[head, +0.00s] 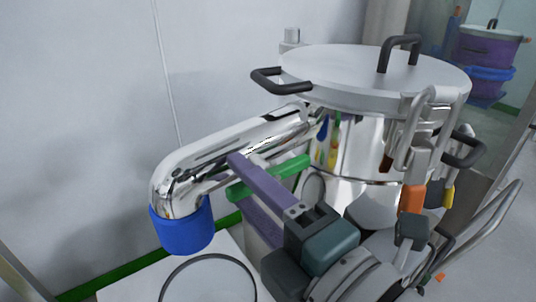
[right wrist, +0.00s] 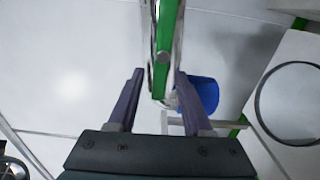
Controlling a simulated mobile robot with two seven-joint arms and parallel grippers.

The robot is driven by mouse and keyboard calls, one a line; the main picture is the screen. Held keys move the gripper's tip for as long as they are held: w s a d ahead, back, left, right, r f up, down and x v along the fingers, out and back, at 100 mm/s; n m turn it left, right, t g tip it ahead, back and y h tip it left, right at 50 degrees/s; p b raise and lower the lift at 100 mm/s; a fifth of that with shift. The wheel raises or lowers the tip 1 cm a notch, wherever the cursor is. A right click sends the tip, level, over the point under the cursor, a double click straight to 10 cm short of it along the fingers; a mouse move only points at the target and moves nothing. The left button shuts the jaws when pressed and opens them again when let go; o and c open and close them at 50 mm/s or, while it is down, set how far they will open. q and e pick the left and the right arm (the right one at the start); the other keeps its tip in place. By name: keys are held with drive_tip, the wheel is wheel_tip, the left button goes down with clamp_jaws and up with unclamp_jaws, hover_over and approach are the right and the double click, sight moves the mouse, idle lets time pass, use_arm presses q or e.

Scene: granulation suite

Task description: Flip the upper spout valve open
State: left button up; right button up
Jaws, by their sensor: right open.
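The upper spout is a shiny steel pipe (head: 225,150) that leaves the vessel, bends down and ends in a blue sleeve (head: 182,230). A green valve lever (head: 293,165) lies beside the pipe, slanting in the head view. My right gripper (head: 238,178) is open, its two purple fingers reaching to the lever. In the right wrist view the green lever (right wrist: 166,38) runs down between the spread fingers (right wrist: 160,76), with its lower end between them. I cannot tell whether a finger touches it. The valve body is mostly hidden. My left gripper is not in view.
The steel vessel (head: 345,150) has a flat lid (head: 350,72) with black handles. Orange-gripped (head: 411,197) and yellow-gripped clamps hang at its right. A white surface with a dark ring (head: 207,262) lies below the spout. A grey wall (head: 90,110) stands behind.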

drive_tip(key=v, duration=0.9)
drive_tip(key=shift+s+d, duration=0.15)
drive_tip(key=shift+s, duration=0.05)
drive_tip(key=w+d+r+m+g+h+p, duration=0.1)
drive_tip(key=w+d+r+m+h+p, duration=0.2)
drive_tip(key=d+r+m+h+p, duration=0.85)
drive_tip(key=s+d+m+g+p, duration=0.4)
drive_tip(key=s+m+p, duration=0.1)
drive_tip(key=m+p, duration=0.25)
drive_tip(key=s+r+m+g+p, duration=0.4)
drive_tip(key=s+r+g+p, duration=0.15)
drive_tip(key=s, duration=0.35)
wheel_tip(320, 180, up, 37)
drive_tip(key=y+p, duration=0.1)
drive_tip(key=p, duration=3.6)
drive_tip(key=shift+s+a+r, duration=0.15)
drive_tip(key=shift+s+a, duration=0.15)
drive_tip(key=shift+s, duration=0.15)
